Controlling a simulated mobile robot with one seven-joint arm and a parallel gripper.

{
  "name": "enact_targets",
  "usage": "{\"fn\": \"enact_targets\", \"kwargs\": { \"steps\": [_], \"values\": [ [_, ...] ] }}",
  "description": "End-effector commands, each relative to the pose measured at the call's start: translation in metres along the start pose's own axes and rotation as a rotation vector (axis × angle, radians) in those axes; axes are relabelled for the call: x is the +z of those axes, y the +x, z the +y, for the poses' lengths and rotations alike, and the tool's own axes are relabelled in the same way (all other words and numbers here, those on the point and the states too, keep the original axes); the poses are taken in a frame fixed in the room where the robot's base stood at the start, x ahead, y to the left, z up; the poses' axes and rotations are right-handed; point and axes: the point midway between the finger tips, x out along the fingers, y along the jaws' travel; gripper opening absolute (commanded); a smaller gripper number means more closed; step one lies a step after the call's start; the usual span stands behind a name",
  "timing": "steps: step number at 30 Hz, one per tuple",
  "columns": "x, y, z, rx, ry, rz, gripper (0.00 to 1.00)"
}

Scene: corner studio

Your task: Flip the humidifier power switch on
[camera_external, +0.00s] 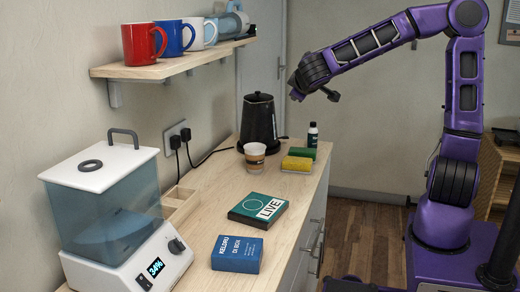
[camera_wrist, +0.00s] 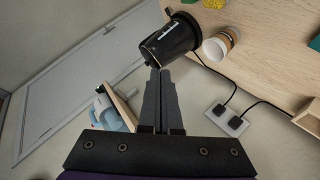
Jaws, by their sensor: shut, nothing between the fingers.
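The humidifier (camera_external: 105,255) stands at the near left end of the counter, with a white base, a blue see-through tank and a white lid. Its front carries a lit display reading 34% (camera_external: 155,268), a dark knob (camera_external: 176,246) and a small dark switch (camera_external: 143,283) low at the left. The switch is too small to tell its position. My gripper (camera_external: 297,95) is up in the air near the far end of the counter, well away from the humidifier. In the wrist view its fingers (camera_wrist: 157,74) are together and empty. The humidifier is outside the wrist view.
A black kettle (camera_external: 259,121), a paper cup (camera_external: 254,157), sponges (camera_external: 297,163), a bottle (camera_external: 312,134) and two boxes (camera_external: 258,208) (camera_external: 237,254) stand on the counter. A shelf (camera_external: 165,69) with mugs is above. Cords run from the wall outlet (camera_external: 177,135).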

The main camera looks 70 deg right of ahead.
Motion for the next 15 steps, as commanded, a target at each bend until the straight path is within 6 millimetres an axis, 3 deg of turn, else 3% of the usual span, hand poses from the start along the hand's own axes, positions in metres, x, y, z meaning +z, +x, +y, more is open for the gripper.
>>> {"fn": "enact_targets", "kwargs": {
  "steps": [6,12,15],
  "values": [
    [0.043,0.02,0.039,0.16,0.308,-0.146,0.0],
    [0.069,0.023,0.066,0.299,0.528,-0.212,0.0],
    [0.052,0.009,0.056,0.284,0.522,-0.177,0.0]
  ]
}}
